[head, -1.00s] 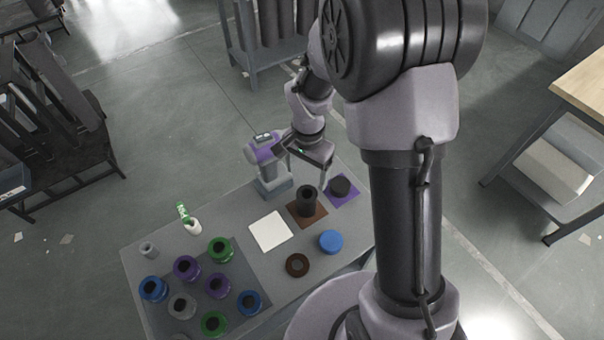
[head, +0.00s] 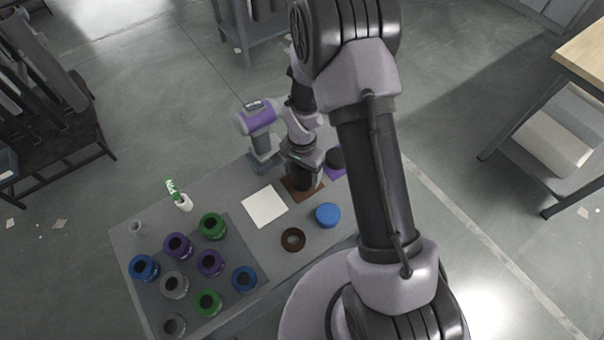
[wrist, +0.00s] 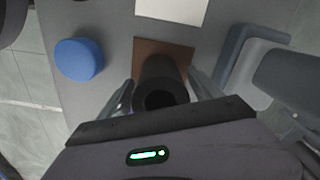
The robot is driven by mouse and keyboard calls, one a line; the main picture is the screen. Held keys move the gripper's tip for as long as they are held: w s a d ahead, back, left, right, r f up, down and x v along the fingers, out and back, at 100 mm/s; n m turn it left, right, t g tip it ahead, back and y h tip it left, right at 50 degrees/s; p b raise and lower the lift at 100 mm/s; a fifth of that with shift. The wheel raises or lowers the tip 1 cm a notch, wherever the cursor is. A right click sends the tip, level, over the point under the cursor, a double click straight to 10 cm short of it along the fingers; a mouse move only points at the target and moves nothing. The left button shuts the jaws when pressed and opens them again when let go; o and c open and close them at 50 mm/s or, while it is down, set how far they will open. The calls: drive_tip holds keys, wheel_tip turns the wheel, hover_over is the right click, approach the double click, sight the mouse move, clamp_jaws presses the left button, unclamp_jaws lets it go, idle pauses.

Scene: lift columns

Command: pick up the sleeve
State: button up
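A dark, nearly black hollow sleeve (wrist: 163,75) stands upright on a brown square mat (wrist: 181,46). In the head view the sleeve (head: 303,184) is partly hidden under my gripper (head: 303,168). In the wrist view my gripper (wrist: 160,84) is open, with one finger on each side of the sleeve. A narrow gap shows between the sleeve and the fingers, and the sleeve's open top faces my camera.
A blue disc (head: 328,215) and a brown ring (head: 292,239) lie nearby. A white square (head: 264,206) is left of the sleeve. Several coloured spools fill the table's left part.

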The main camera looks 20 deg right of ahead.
clamp_jaws()
drive_tip(key=shift+w+r, duration=0.1)
drive_tip(key=shift+r, duration=0.35)
drive_tip(key=r, duration=0.1)
drive_tip(key=r+p, duration=0.1)
drive_tip(key=r, duration=0.1)
drive_tip(key=shift+s+d, duration=0.1)
drive_tip(key=shift+s, duration=0.15)
drive_tip(key=s+d, duration=0.1)
drive_tip(key=s, duration=0.3)
drive_tip(key=s+d, duration=0.2)
drive_tip(key=s, duration=0.3)
drive_tip(key=s+d+r, duration=0.1)
drive_tip(key=s, duration=0.4)
drive_tip(key=shift+s+d+p, duration=0.1)
drive_tip(key=shift+d+p, duration=0.2)
drive_tip(key=shift+p, duration=0.1)
drive_tip(key=shift+s+r, duration=0.2)
drive_tip(key=shift+s, duration=0.05)
wheel_tip(320, 180, up, 6)
drive_tip(key=p, duration=0.4)
drive_tip(key=shift+s+d+f, duration=0.1)
drive_tip(key=shift+f, duration=0.15)
